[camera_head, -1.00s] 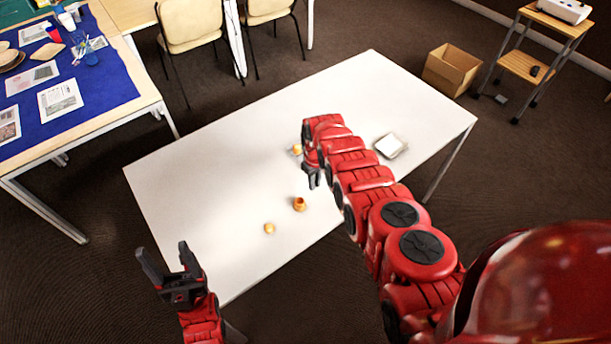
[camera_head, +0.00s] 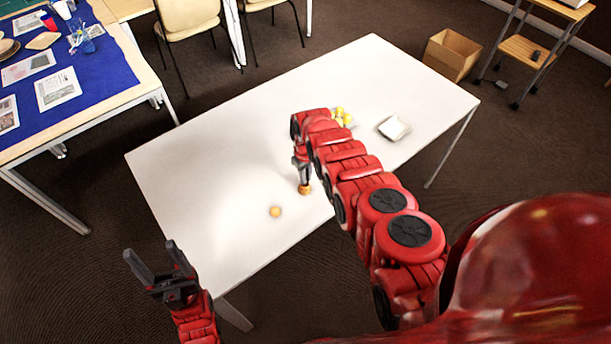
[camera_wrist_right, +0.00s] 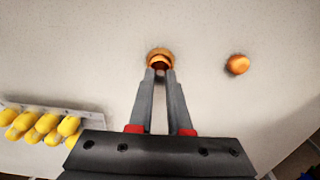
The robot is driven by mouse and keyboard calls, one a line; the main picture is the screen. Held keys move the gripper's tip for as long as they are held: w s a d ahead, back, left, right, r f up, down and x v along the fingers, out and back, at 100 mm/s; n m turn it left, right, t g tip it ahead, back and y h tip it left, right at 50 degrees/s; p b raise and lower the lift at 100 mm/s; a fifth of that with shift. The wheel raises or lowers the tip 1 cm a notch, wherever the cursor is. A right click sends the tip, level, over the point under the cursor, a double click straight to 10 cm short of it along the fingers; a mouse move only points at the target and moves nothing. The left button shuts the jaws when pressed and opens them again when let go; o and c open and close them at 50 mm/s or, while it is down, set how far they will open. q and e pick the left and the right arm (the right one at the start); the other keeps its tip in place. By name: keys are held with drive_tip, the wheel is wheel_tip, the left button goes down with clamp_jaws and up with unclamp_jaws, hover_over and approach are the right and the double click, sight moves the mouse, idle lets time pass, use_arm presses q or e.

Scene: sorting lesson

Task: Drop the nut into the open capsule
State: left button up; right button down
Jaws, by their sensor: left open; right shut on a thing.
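The open capsule (camera_wrist_right: 159,53) is a small orange-brown cup standing on the white table; it also shows in the head view (camera_head: 305,190), partly covered by my right gripper. My right gripper (camera_wrist_right: 160,72) has its fingertips at the capsule's mouth, pointing down to it in the head view (camera_head: 304,182). Its fingers are nearly together on something small, taken as the nut, which is mostly hidden at the tips. A loose orange rounded piece (camera_wrist_right: 237,64), perhaps the capsule's other half, lies apart on the table. My left gripper (camera_head: 160,262) is open and empty off the table's front left.
Several yellow rounded things (camera_wrist_right: 45,122) stand in a pale rack behind my right arm. A white square dish (camera_head: 393,128) is at the table's right. The table's left half (camera_head: 200,170) is clear. A cardboard box (camera_head: 452,54) is on the floor.

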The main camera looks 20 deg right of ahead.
drive_tip(key=shift+f+b, duration=0.7)
idle(1.4)
drive_tip(key=c, duration=0.8)
unclamp_jaws()
drive_tip(key=shift+o, duration=0.2)
drive_tip(key=shift+r, duration=0.15)
wheel_tip(320, 180, up, 6)
drive_tip(key=p, duration=0.6)
